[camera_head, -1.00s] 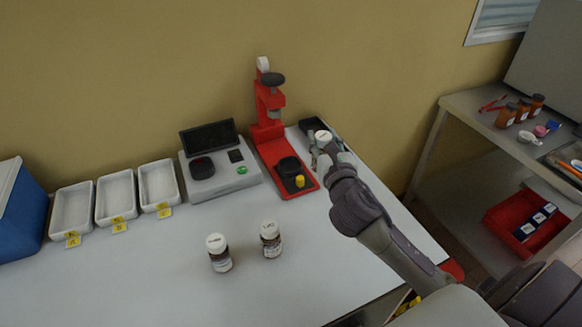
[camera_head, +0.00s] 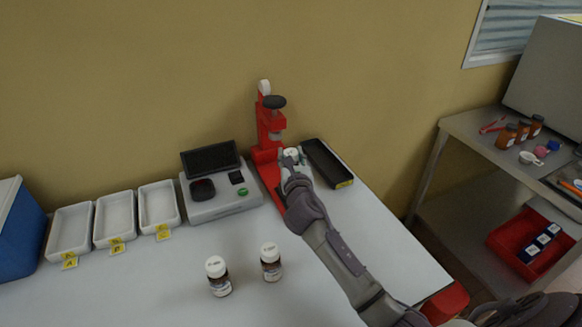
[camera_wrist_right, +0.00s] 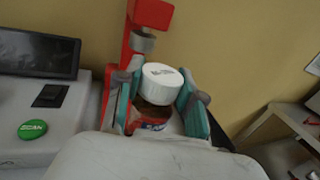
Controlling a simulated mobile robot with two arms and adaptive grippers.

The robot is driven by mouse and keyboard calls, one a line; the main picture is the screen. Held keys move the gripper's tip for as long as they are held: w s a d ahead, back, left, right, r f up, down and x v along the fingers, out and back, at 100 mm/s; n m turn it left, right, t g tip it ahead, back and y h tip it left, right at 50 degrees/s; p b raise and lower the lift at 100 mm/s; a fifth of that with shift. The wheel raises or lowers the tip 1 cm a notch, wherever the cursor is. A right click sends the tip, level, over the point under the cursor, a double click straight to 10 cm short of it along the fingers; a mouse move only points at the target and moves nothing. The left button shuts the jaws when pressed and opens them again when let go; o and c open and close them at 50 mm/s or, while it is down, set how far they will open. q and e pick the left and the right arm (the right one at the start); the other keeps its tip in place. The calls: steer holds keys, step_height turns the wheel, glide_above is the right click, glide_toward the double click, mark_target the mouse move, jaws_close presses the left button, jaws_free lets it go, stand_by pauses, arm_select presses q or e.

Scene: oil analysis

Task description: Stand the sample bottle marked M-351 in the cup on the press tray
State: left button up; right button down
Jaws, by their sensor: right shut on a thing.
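The red press (camera_head: 268,125) stands at the back of the table, with its tray mostly hidden behind my right arm. My right gripper (camera_head: 291,155) is over the press tray. In the right wrist view the gripper (camera_wrist_right: 157,103) is shut on a brown bottle with a white cap (camera_wrist_right: 161,82). The cap's print is too small to read, and the bottle looks upright. The cup on the tray is hidden in the head view, and I cannot tell whether the bottle's base is in it. My left gripper is not in view.
Two capped bottles (camera_head: 218,277) (camera_head: 271,262) stand at the front of the table. Left of the press is a scanner device (camera_head: 222,205); white trays (camera_head: 158,206) line the back left. A black tray (camera_head: 328,163) lies right of the press. A side bench (camera_head: 460,130) stands at right.

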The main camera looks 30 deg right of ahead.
steer(key=shift+f+b, duration=0.3)
steer(key=shift+f, duration=1.35)
steer(key=shift+f, duration=0.25)
steer(key=c, duration=0.7)
jaws_free()
steer(key=shift+r, duration=0.1)
steer(key=shift+r, duration=0.4)
steer(key=v, duration=1.2)
steer(key=shift+f+b, duration=0.2)
steer(key=shift+b, duration=0.1)
